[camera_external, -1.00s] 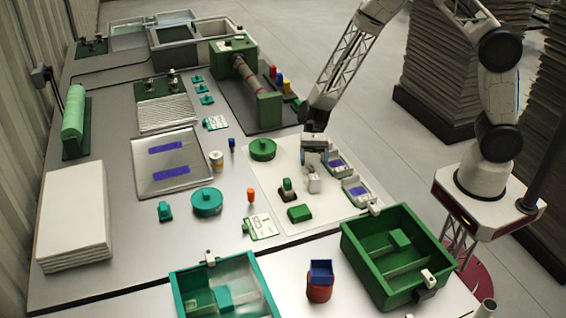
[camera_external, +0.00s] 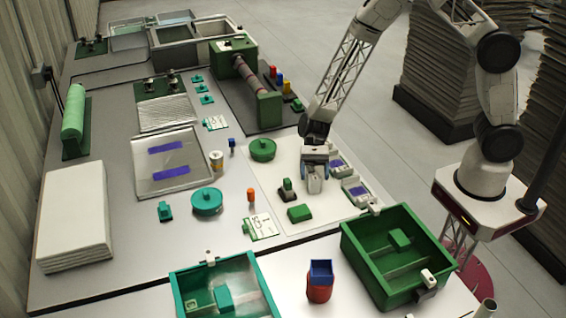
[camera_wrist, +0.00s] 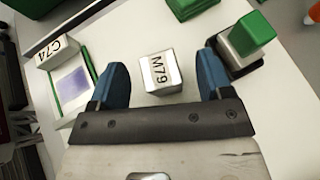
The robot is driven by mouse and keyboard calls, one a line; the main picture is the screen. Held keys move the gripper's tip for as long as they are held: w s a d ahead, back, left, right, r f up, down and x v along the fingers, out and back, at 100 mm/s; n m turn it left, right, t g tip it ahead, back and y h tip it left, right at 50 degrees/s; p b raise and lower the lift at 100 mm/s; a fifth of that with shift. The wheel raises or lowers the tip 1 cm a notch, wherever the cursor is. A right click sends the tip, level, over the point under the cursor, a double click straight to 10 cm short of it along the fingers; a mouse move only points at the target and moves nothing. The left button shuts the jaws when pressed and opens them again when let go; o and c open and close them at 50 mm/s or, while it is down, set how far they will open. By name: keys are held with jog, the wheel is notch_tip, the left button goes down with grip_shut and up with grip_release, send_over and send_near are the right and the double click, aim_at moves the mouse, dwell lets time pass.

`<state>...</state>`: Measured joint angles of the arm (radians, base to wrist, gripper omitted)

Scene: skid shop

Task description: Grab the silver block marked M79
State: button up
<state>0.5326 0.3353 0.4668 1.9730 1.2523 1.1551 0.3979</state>
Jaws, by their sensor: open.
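The silver block marked M79 (camera_wrist: 160,72) lies on the white mat, its label readable in the wrist view. My gripper (camera_wrist: 166,85) is open, with its two blue fingers apart, one toward each side of the block. In the wrist view the block appears between and slightly beyond the fingertips; I cannot tell whether the fingers are down at its height.
A block marked C74 (camera_wrist: 59,50) stands left in the wrist view, beside a purple-topped pad. A green-topped stamp (camera_wrist: 248,36) is close to the right finger. A green block (camera_external: 300,213) and green round container (camera_external: 262,150) are also on the mat.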

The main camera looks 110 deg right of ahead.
aim_at(317, 175)
jog(key=shift+a+f, duration=0.15)
jog(key=shift+c, duration=0.5)
jog(key=c, duration=1.1)
jog(key=shift+w+r, duration=0.1)
jog(key=shift+r, duration=1.5)
jog(key=shift+s+r, duration=0.25)
jog(key=shift+r, duration=0.05)
jog(key=s+a, duration=0.1)
jog(key=s, duration=0.4)
jog(key=s+a+r, duration=0.1)
jog(key=s+a, duration=0.1)
jog(key=s, duration=0.3)
jog(key=s+a, duration=0.1)
jog(key=s, duration=0.4)
jog(key=shift+a+r, duration=0.15)
jog(key=shift+a, duration=0.05)
